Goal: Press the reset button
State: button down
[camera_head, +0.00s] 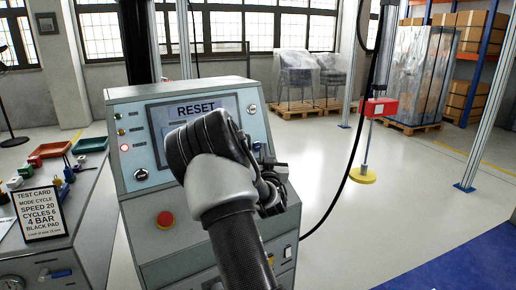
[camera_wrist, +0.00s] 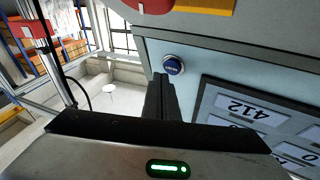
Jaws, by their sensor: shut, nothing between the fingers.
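The control panel (camera_head: 130,115) stands ahead, with a screen that reads RESET (camera_head: 197,110). In the wrist view, which looks turned over, a round blue button (camera_wrist: 174,65) with small white lettering sits on the panel face beside the display (camera_wrist: 260,120). A bit of blue at the panel's right side (camera_head: 257,146) shows past my arm in the head view. My gripper (camera_wrist: 160,77) is shut and empty. Its fingertips are close to the blue button in the picture; I cannot tell whether they touch it. My arm hides the fingertips in the head view.
A test card (camera_head: 40,213) stands on the left bench.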

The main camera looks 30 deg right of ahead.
jog(key=shift+w+f, duration=0.1)
jog(key=shift+w, duration=0.05)
jog(key=shift+w+b, duration=0.1)
jog(key=shift+b, duration=0.3)
jog(key=shift+w, duration=0.2)
jog(key=shift+w+f+b, duration=0.1)
jog(key=shift+w+b, duration=0.25)
jog(key=shift+b, duration=0.15)
dwell(0.3)
dwell(0.4)
jog(key=shift+s+r, duration=0.2)
jog(key=shift+s, duration=0.55)
jog(key=shift+s, duration=0.1)
jog(key=s, duration=0.2)
jog(key=s+r+b, duration=0.1)
jog(key=s, duration=0.1)
jog(key=shift+s+r, duration=0.15)
jog(key=shift+s, duration=0.2)
